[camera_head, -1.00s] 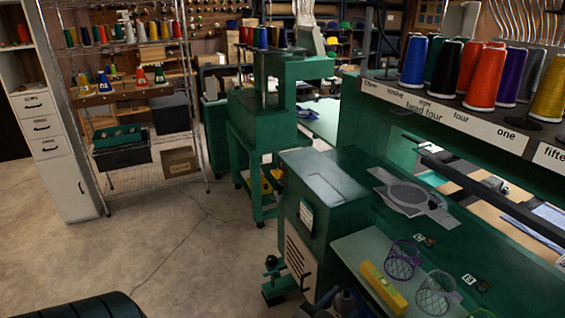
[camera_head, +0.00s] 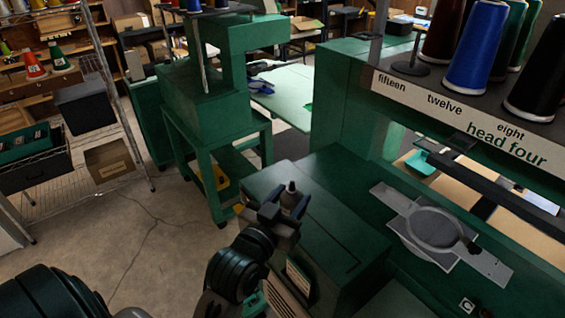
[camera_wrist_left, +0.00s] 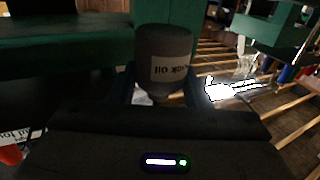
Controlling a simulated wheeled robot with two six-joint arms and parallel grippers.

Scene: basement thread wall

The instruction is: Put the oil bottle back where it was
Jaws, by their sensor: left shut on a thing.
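The oil bottle (camera_wrist_left: 163,45) is dark grey with a pale label reading "oil", and it appears upside down in the left wrist view. My left gripper (camera_head: 287,205) is shut on it, with a finger on each side. In the head view, only the small dark tip of the oil bottle (camera_head: 291,187) shows above the fingers. The gripper is in front of the top of the green machine housing; I cannot tell if the bottle touches it. My right gripper is not in view.
The green embroidery machine (camera_head: 345,150) fills the right, with several thread cones (camera_head: 481,45) on its rail and a grey hoop (camera_head: 433,228) on its arm. Another green machine (camera_head: 205,100) stands behind. A wire shelf with bins (camera_head: 85,108) is at left. Concrete floor lies between.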

